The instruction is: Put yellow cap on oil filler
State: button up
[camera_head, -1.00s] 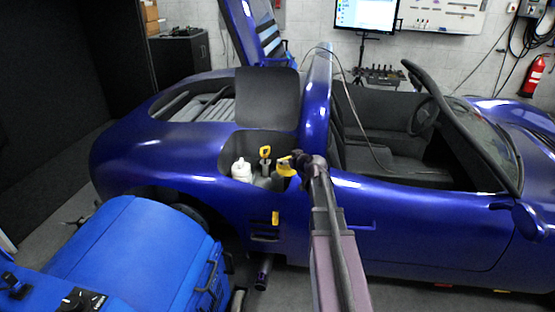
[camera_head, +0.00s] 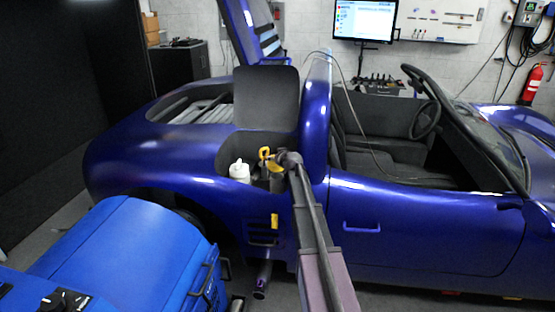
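In the head view, my gripper (camera_head: 288,160) is over the right side of the open bay in the blue car's rear flank. It is small and dark here, and I cannot make out its fingers. A bit of yellow, seemingly the yellow cap (camera_head: 277,158), shows right at its left side, largely hidden. Below it stands a dull grey-brown upright neck (camera_head: 276,182), which looks like the oil filler. I cannot tell whether the cap touches it. A yellow looped handle (camera_head: 264,153) stands just to the left.
A white bottle (camera_head: 239,171) stands at the bay's left. The raised dark flap (camera_head: 266,98) is behind the bay. The blue car (camera_head: 420,228) fills the middle and right. A blue machine (camera_head: 125,255) stands at front left.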

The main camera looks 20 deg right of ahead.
aim_at(277, 171)
jog(key=shift+f, duration=0.1)
jog(key=shift+f+b, duration=2.8)
jog(key=shift+b, duration=0.1)
jog(key=shift+f+b, duration=0.6)
jog(key=o, duration=0.9)
jog(key=shift+s, duration=0.1)
jog(key=shift+p+v, duration=2.15)
jog(key=shift+v, duration=3.2)
